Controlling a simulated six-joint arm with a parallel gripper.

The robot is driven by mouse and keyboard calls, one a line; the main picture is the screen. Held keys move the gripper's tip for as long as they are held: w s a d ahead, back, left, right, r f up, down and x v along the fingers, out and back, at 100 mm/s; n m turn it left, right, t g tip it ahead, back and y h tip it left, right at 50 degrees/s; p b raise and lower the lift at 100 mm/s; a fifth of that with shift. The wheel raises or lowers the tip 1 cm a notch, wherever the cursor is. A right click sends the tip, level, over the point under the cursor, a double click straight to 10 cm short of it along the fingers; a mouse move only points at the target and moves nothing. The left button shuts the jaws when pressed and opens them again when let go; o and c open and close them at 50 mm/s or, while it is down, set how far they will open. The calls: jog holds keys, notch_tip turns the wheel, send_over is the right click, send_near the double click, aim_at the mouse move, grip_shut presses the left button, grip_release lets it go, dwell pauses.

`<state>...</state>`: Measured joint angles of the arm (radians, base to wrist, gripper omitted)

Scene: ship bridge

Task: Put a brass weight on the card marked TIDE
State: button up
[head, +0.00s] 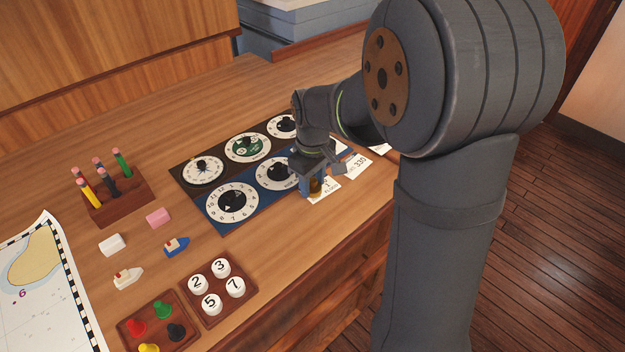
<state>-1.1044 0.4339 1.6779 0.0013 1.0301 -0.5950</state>
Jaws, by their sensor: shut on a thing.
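My gripper (315,181) is shut on a small brass weight (315,187) near the front edge of the wooden desk. The weight is low over a white card (327,190), and I cannot tell whether it touches it. The gripper and weight cover part of this card, and its word is too small to read. Another white card (357,165), with what looks like 330 on it, lies just to the right. A further card (381,149) is partly hidden behind my arm. I cannot make out which card is marked TIDE.
Dial panels (232,203) lie left of and behind the gripper. A pencil block (120,200), erasers, small boats (176,246), a tray of numbered discs (219,290), a tray of coloured pegs (158,325) and a chart (45,290) are farther left. The desk's front edge is close to the cards.

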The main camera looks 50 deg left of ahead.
jog(key=o, duration=1.2)
notch_tip(320, 180, up, 17)
jog(key=shift+r, duration=0.2)
notch_tip(320, 180, down, 18)
jog(key=shift+r, duration=0.35)
dwell(0.4)
